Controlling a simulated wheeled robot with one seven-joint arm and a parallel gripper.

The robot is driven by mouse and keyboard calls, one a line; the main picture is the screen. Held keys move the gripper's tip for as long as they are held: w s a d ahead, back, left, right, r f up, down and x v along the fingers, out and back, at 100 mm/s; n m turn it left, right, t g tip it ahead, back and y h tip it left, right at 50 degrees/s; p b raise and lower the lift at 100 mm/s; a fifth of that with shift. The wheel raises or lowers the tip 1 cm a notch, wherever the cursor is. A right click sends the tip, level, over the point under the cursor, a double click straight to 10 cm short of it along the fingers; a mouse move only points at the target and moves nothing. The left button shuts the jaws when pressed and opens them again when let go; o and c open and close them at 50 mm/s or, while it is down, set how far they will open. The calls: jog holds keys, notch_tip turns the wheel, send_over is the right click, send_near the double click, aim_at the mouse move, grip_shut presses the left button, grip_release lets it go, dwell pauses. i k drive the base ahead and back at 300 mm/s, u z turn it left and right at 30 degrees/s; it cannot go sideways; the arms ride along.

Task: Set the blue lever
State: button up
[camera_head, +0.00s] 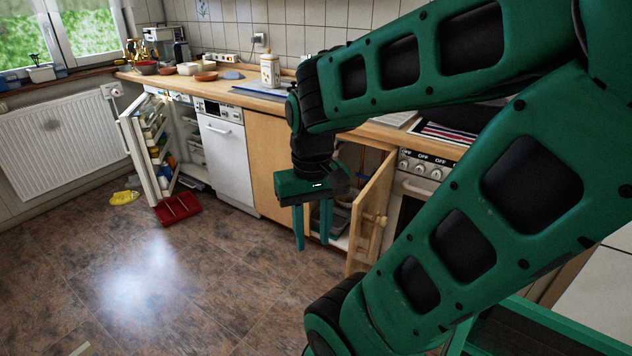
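My gripper (313,244) hangs pointing down in front of the lower cupboards. Its two green fingers are apart with nothing visible between them. Behind and to the right of it, a lower cupboard stands open, with its wooden door (372,217) swung out. The cupboard's inside is dark and partly hidden by my gripper and arm. I cannot make out a blue lever in this view.
An open fridge door (136,150) with items on its shelves stands at the left. A red object (178,209) and a yellow one (124,198) lie on the floor near it. A white dishwasher (230,163) is closed. The floor at front left is mostly clear.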

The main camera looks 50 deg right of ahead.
aim_at(358, 175)
jog(key=u, duration=1.15)
jog(key=i, duration=2.15)
jog(key=z, duration=3.25)
jog(key=i, duration=0.45)
jog(key=z, duration=0.25)
